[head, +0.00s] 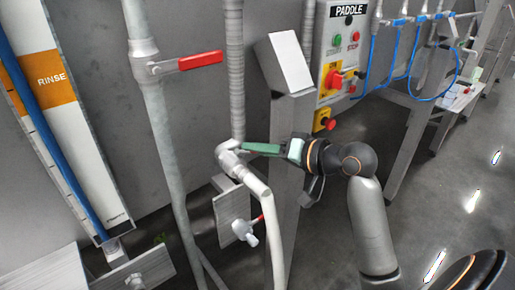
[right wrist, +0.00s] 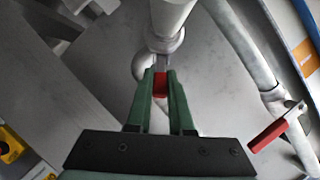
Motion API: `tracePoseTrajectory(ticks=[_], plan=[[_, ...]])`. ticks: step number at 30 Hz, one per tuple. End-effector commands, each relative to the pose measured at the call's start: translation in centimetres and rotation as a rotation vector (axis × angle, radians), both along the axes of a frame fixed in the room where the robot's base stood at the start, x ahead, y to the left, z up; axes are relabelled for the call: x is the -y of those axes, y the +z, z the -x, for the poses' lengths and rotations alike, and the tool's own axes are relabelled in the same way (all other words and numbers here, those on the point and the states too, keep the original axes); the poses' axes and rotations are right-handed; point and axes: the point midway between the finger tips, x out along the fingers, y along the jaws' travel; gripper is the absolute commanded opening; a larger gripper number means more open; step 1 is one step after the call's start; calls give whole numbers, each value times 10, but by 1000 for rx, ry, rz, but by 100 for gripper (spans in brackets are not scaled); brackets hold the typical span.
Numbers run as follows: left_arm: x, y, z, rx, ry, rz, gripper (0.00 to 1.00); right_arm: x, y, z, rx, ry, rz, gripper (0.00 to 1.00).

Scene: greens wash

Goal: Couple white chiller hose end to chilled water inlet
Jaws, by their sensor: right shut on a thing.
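My right gripper (head: 243,148) has green fingers and reaches in from the right to a pale elbow-shaped fitting (head: 228,158) below the ribbed vertical pipe. In the right wrist view the fingers (right wrist: 160,88) are shut on a small red piece (right wrist: 160,80), seemingly a lever grip, below a round pale collar (right wrist: 165,41). A white hose or pipe (head: 268,212) bends down from the elbow. Whether it is coupled there cannot be told. A separate white fitting with a red lever (head: 245,232) sits lower, by a metal plate. My left gripper is not in view.
A grey pipe with a red-handled valve (head: 200,61) stands left of the gripper. Blue hoses (head: 372,60) hang at right. Floor (head: 460,180) is open at right.

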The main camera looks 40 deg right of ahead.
Motion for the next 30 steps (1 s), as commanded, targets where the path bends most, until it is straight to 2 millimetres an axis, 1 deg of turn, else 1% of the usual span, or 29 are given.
tracePoseTrajectory(ticks=[8, 21, 30], plan=[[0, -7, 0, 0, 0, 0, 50, -2, -4, 2, 41, -41, -4, 0], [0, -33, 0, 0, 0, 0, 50, -10, -14, 10, 242, -244, -25, 0], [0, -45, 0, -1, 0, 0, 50, -14, -16, 12, 343, -345, -31, 0]])
